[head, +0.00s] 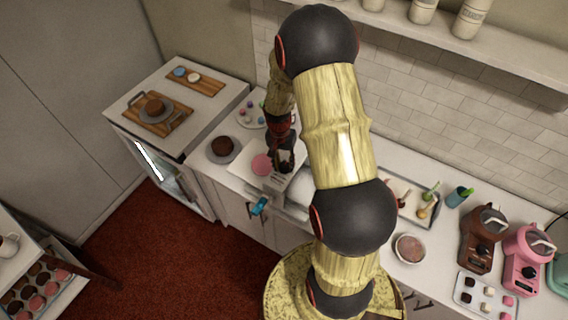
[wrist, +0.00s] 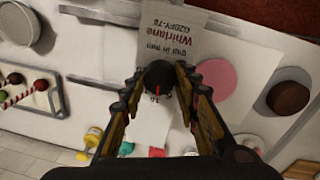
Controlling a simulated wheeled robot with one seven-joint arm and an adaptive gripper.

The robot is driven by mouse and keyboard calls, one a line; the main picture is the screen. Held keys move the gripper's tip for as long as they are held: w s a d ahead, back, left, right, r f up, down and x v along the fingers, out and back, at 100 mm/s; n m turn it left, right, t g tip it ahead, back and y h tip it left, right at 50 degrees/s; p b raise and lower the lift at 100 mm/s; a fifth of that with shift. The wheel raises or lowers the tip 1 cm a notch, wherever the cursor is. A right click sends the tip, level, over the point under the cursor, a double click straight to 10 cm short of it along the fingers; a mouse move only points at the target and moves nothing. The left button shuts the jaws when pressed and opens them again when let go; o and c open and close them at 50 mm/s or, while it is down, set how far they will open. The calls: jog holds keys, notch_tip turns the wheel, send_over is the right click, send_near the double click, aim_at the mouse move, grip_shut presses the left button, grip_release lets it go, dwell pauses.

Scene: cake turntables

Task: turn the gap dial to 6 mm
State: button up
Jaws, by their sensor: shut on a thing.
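The gap dial (wrist: 160,72) is a dark round knob on a pale panel in the wrist view. The panel (wrist: 205,45) carries the printed words "Whirlane" and "Gap in mm". A red mark shows on the dial's lower edge, and small printed figures sit just below it, too small to read surely. My gripper (wrist: 160,82) has one finger on each side of the dial and is shut on it. In the head view my gripper (head: 281,166) is low over the counter, and the dial is hidden there behind my gripper and arm.
A pink disc (wrist: 215,80) lies close beside my right finger, with a dark brown round cake (wrist: 287,97) farther right. A tray of cake pops (wrist: 30,88) is at the left. In the head view, brown (head: 483,238) and pink (head: 527,258) machines stand far right on the counter.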

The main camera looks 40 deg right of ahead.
aim_at(282, 166)
jog(key=n+b, duration=0.1)
jog(key=n, duration=0.3)
jog(key=shift+s+n+b, duration=0.1)
jog(key=shift+n+b, duration=0.4)
jog(key=shift+n, duration=1.5)
jog(key=o, duration=1.1)
jog(key=shift+o, duration=0.3)
notch_tip(282, 166, up, 12)
jog(key=shift+a, duration=0.45)
